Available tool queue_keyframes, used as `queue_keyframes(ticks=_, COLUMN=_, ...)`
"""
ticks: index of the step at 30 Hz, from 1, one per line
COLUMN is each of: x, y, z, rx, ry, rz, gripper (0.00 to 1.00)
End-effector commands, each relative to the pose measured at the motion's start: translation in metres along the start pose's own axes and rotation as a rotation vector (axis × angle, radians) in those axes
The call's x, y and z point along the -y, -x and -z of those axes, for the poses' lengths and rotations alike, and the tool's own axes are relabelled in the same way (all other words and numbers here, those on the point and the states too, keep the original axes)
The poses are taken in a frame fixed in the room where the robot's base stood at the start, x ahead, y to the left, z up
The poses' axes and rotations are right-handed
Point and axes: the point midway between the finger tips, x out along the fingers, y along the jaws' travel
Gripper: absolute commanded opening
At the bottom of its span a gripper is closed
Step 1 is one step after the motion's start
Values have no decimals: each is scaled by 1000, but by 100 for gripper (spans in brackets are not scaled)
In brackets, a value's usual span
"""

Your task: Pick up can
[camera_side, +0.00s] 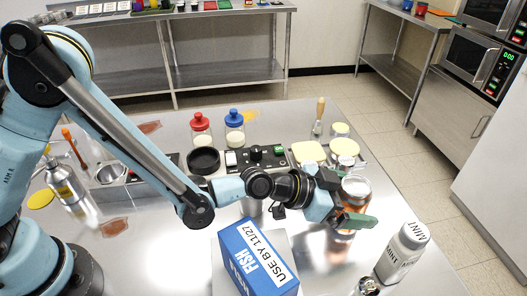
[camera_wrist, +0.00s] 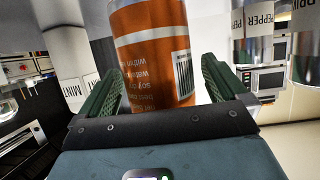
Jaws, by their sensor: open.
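The can (camera_side: 356,189) has an orange label and stands upright on the steel table in the side view. In the wrist view the can (camera_wrist: 152,55) fills the upper middle, with print and a barcode on its label. My gripper (camera_side: 348,205) is at the can with its green fingers spread. In the wrist view my gripper (camera_wrist: 158,88) is open, with one finger to each side of the can. Gaps show beside both fingers, and I cannot tell whether either one touches. The can's lower part is partly hidden by a finger in the side view.
A blue and white FISH box (camera_side: 258,262) stands in front of my arm. A white MINT container (camera_side: 402,252) stands to the right of the can. Red-lidded (camera_side: 201,130) and blue-lidded (camera_side: 235,129) jars and a black control panel (camera_side: 257,157) sit farther back.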

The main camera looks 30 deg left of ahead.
Motion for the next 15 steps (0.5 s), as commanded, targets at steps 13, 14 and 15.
queue_keyframes(ticks=13, x=0, y=1, z=0, rx=0, ry=0, rz=0, gripper=49)
queue_keyframes(ticks=14, x=0, y=1, z=0, rx=0, ry=0, rz=0, gripper=44)
queue_keyframes(ticks=15, x=0, y=1, z=0, rx=0, ry=1, rz=0, gripper=38)
